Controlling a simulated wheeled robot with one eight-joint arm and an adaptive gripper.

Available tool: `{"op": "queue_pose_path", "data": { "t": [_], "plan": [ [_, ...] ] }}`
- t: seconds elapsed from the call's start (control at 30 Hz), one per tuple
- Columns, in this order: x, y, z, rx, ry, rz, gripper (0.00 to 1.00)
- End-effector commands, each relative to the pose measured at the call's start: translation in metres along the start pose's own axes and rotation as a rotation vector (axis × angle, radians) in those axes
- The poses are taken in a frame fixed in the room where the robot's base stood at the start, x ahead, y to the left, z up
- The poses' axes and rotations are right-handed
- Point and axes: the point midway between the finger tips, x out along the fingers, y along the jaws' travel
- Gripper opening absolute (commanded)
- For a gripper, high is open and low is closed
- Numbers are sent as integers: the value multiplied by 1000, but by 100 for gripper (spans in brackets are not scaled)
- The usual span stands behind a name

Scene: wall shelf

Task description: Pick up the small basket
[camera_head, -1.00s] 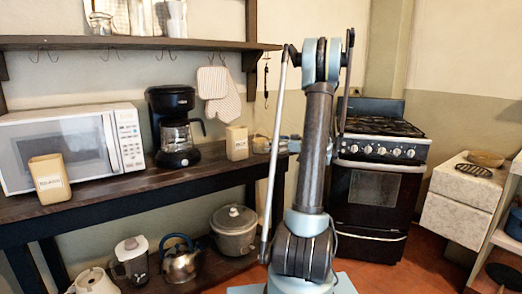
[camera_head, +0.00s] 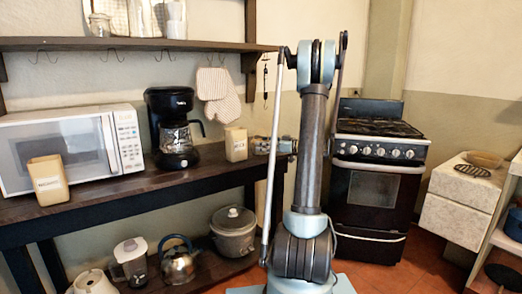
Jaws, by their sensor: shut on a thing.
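My gripper (camera_head: 262,146) is at the right end of the dark wooden table, partly hidden behind my own upright arm. A beige canister (camera_head: 236,144) stands upright just left of the gripper.
The dark table (camera_head: 150,188) also holds a microwave (camera_head: 60,145), a coffee maker (camera_head: 174,128) and another beige canister (camera_head: 48,180). A shelf (camera_head: 140,43) with hooks hangs above. A stove (camera_head: 372,170) stands to the right.

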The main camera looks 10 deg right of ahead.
Motion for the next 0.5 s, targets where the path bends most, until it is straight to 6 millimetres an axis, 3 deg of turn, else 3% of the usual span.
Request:
{"op": "queue_pose_path", "data": {
  "t": [0.23,0.5],
  "plan": [
    [-1,0,-14,0,0,0,46],
    [-3,0,-59,0,0,0,46]
  ]
}}
